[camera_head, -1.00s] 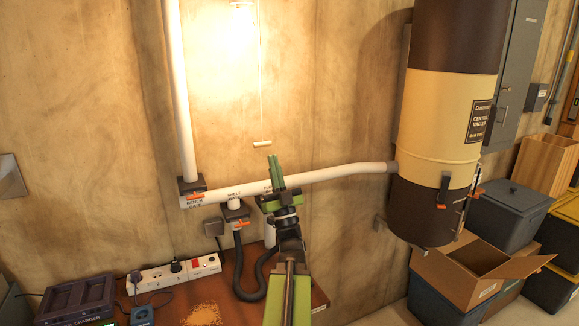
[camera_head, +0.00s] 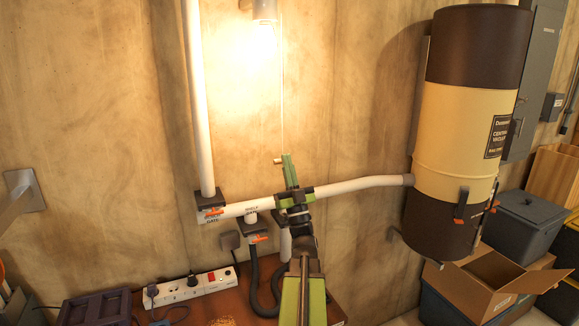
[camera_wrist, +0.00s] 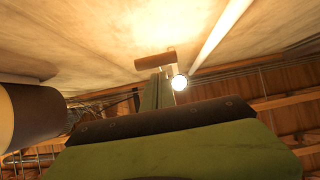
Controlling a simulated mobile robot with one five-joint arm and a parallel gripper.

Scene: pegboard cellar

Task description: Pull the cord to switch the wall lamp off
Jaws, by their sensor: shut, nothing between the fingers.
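The wall lamp (camera_head: 264,12) is lit at the top of the head view; its bulb (camera_wrist: 180,82) glows in the wrist view. A thin cord (camera_head: 282,90) hangs from it. The cord's short bar handle (camera_head: 278,160) hangs level, partly hidden behind my fingertips; it also shows in the wrist view (camera_wrist: 155,62) just beyond the finger ends. My gripper (camera_head: 287,157) points up with its green fingers (camera_wrist: 157,90) shut and empty. The fingertips overlap the handle in the head view; I cannot tell whether they touch it.
A white pipe (camera_head: 345,187) runs across the wall behind my gripper, with a vertical pipe (camera_head: 197,100) to the left. A large vacuum canister (camera_head: 465,130) hangs at the right. A power strip (camera_head: 190,287) lies on the bench below. The wall around the cord is bare.

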